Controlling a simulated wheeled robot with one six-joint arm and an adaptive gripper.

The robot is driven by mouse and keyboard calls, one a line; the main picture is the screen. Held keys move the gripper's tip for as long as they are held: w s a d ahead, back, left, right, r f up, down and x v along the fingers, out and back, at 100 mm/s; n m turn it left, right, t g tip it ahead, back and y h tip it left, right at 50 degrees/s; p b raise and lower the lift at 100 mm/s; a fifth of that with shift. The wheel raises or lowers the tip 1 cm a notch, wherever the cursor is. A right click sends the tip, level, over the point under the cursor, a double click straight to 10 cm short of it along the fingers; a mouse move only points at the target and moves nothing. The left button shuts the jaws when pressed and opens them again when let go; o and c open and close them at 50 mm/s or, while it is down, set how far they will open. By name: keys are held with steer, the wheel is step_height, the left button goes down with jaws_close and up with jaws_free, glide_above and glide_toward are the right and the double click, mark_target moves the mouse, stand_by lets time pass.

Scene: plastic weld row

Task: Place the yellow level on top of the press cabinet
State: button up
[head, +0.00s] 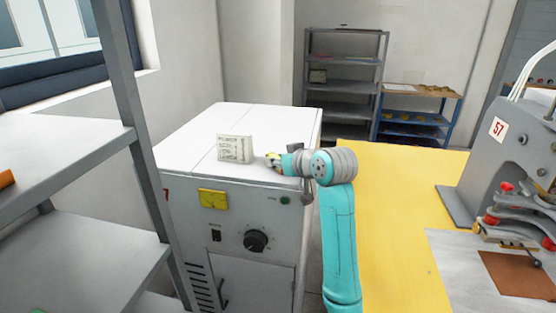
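The press cabinet (180,142) is white-topped with a grey front and stands in the middle of the head view. My teal and grey arm reaches in from the lower right. My gripper (272,160) points left, over or just at the front edge of the cabinet top. A small yellowish patch shows at the gripper's tip; it is too small to tell whether it is the level or part of the gripper. No yellow level can be made out clearly. The finger opening is too small to judge.
A pale printed block (235,148) stands upright on the cabinet top, just left of my gripper. The top's left and back are clear. A grey shelf (60,150) stands at left, a yellow table (390,200) at right with a machine (515,150) on it.

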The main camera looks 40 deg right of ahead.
steer(key=o, duration=0.4)
steer(key=shift+r, duration=0.1)
steer(key=shift+s+r, duration=0.15)
steer(key=v, duration=1.1)
steer(key=shift+s+a+r, duration=0.1)
steer(key=shift+s, duration=0.2)
steer(key=shift+s, duration=0.1)
